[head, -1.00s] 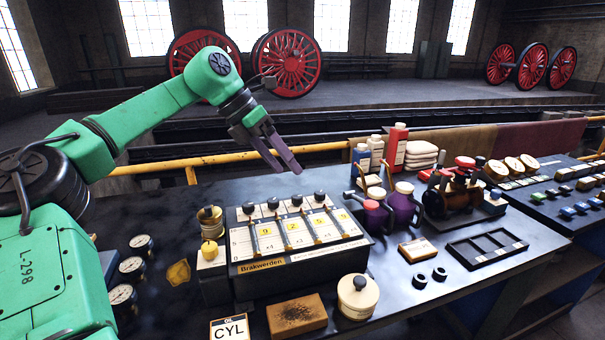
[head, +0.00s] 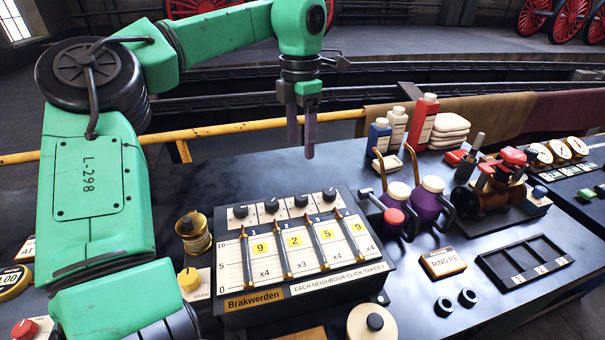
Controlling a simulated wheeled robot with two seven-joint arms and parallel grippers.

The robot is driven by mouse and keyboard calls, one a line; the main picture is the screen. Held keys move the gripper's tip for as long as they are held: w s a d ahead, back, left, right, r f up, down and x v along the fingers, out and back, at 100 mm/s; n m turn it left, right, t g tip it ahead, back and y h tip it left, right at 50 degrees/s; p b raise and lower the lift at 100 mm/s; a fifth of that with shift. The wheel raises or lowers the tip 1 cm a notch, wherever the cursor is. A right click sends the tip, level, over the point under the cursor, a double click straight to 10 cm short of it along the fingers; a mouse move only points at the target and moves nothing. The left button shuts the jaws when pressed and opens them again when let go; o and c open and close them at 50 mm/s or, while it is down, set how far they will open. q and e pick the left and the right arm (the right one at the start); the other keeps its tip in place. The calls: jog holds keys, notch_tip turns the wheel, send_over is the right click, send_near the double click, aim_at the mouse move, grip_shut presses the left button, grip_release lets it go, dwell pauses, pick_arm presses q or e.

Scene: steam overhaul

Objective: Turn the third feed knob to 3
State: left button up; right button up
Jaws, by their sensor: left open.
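The Brakwerden panel (head: 330,277) stands on the dark bench with a row of black knobs along its back edge. The third knob from the left (head: 301,199) sits above a yellow tile reading 5 (head: 326,234). The other tiles read 9, 2 and 9 from left to right. Slim upright rods stand on the scale face below the knobs. My left gripper (head: 301,155) hangs with its fingers pointing down, open and empty, above and behind the third knob, apart from it. My right gripper is out of view.
A yellow knob marked DRAIN (head: 189,280) and a brass spool (head: 193,234) stand left of the panel. Purple cans (head: 428,205) stand close on its right, with bottles (head: 422,120) behind. A yellow rail (head: 250,127) runs behind the bench. The bench behind the panel is clear.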

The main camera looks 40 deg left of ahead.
aim_at(301, 197)
pick_arm(q)
jog(key=f, duration=0.4)
jog(key=f+p, duration=0.1)
jog(key=f, duration=0.4)
jog(key=s+f+p, duration=0.1)
jog(key=f, duration=0.3)
jog(key=shift+d+f, duration=0.25)
jog(key=shift+d, duration=0.1)
jog(key=shift+d+f, duration=0.1)
jog(key=shift+f, duration=0.05)
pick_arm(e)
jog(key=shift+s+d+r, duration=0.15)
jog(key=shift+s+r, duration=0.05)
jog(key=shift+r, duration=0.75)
pick_arm(q)
grip_shut()
